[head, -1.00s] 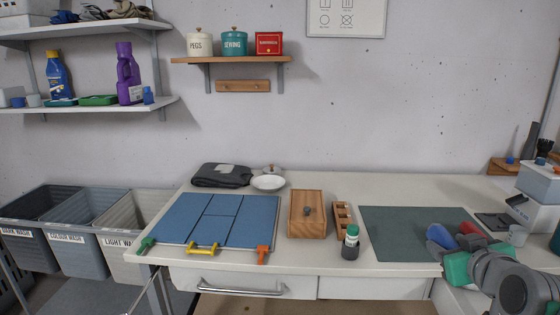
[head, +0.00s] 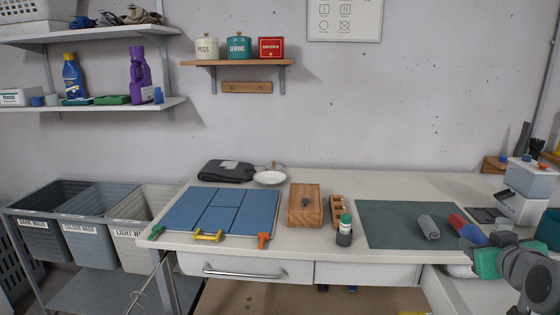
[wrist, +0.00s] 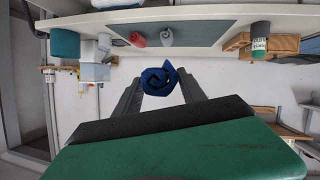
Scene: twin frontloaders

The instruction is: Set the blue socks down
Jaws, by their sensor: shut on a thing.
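The blue socks (head: 473,234) are a rolled bundle held out at the front right of the worktop. In the wrist view the blue socks (wrist: 160,82) show as a dark blue spiral roll between the two grey fingers. My gripper (wrist: 162,92) is shut on them; it comes in from the right in the head view (head: 480,246). A grey roll (head: 429,228) lies on the dark green mat (head: 390,220). A red roll (head: 460,223) lies just right of it, partly hidden by the blue socks. Whether the blue socks touch the surface, I cannot tell.
A green-capped bottle (head: 344,232) and a wooden box (head: 305,205) stand left of the mat. A blue folding board (head: 222,210) lies further left. A white machine (head: 528,190) stands at the back right. The mat's left and middle are clear.

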